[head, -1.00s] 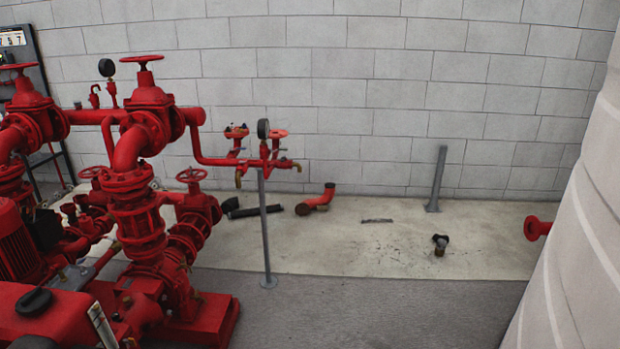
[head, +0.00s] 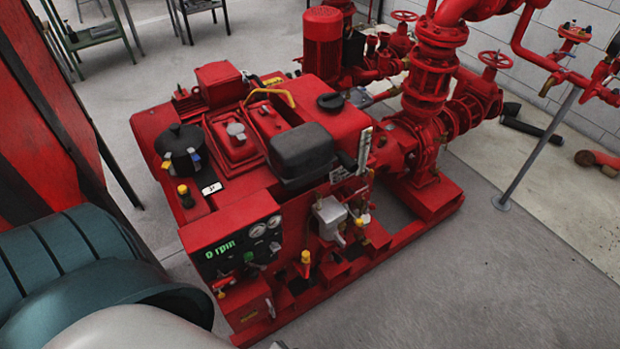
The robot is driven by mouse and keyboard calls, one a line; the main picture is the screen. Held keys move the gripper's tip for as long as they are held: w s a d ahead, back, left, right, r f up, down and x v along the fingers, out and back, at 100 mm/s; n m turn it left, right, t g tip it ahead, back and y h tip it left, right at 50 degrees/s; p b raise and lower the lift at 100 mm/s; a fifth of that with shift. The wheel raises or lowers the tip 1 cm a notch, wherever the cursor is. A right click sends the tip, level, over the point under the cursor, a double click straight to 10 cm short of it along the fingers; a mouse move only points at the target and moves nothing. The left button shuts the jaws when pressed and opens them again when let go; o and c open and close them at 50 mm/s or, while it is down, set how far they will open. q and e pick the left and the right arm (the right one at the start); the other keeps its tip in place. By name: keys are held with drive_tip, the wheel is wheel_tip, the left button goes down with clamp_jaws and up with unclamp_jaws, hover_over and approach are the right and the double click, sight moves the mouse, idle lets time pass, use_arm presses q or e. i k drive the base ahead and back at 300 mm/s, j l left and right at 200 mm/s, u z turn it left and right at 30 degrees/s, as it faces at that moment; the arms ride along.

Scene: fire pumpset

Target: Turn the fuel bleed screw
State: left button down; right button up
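The red engine pumpset (head: 225,300) stands in the middle of the head view on a red base frame. I cannot make out for sure which small part on it is the fuel bleed screw. A pale box-shaped fitting (head: 331,214) with small parts below it sits on the engine's near side. A yellow-topped lever or valve (head: 306,258) is just left of and below it. The control panel (head: 240,247) has round gauges and a green "0 rpm" readout. Neither of my grippers is in view.
A dark teal ribbed drum (head: 75,262) stands close at the left, beside a red panel (head: 45,125). Green tables (head: 95,33) are at the back left. Red pump piping (head: 437,60) and a grey post (head: 540,150) are at the right. The floor in front right is clear.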

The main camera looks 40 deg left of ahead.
sight(342, 226)
drive_tip(key=u, duration=0.85)
drive_tip(key=l+u, duration=0.1)
drive_tip(key=u, duration=0.25)
drive_tip(key=i+l+u, duration=0.1)
drive_tip(key=u, duration=0.25)
drive_tip(key=l+u, duration=0.1)
drive_tip(key=u, duration=0.25)
drive_tip(key=l+u, duration=0.3)
drive_tip(key=l, duration=0.25)
drive_tip(key=k+l+u, duration=0.1)
drive_tip(key=l+u, duration=0.2)
drive_tip(key=l, duration=0.3)
drive_tip(key=k+l+u, duration=0.1)
drive_tip(key=l+u, duration=0.25)
drive_tip(key=l, duration=0.2)
drive_tip(key=k+l, duration=0.15)
drive_tip(key=l, duration=0.25)
drive_tip(key=k+l, duration=0.1)
drive_tip(key=l, duration=0.3)
drive_tip(key=k+l, duration=0.15)
drive_tip(key=l, duration=0.3)
drive_tip(key=k+l+u, duration=0.1)
drive_tip(key=l, duration=0.3)
drive_tip(key=k+l, duration=0.15)
drive_tip(key=l, duration=0.25)
